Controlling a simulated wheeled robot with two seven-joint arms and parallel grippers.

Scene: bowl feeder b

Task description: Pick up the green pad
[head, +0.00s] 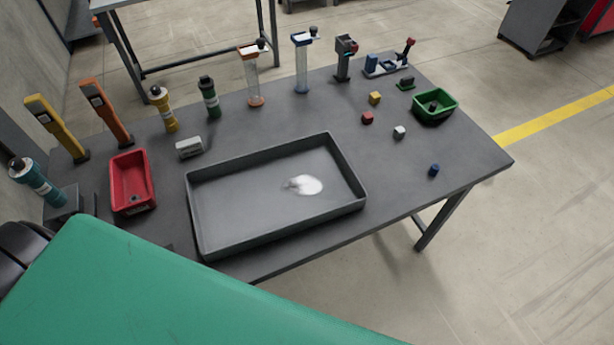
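A large flat green pad-like surface (170,290) with a rounded corner fills the lower left of the head view, very close to the camera. It overlaps the table's near edge in the picture. I cannot tell what it rests on or whether anything holds it; its lower part is cut off. A dark rounded part shows at the left edge beside it, possibly my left arm, with no fingers visible. A small dark green piece with a black top (407,84) sits at the table's back right. Neither gripper can be made out.
The grey table (440,205) carries a large grey tray (225,250) with a white patch inside. A red bin (133,195) stands left, a green bin (437,117) right. Several small cubes lie near the green bin. Bottles and upright tools line the back.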

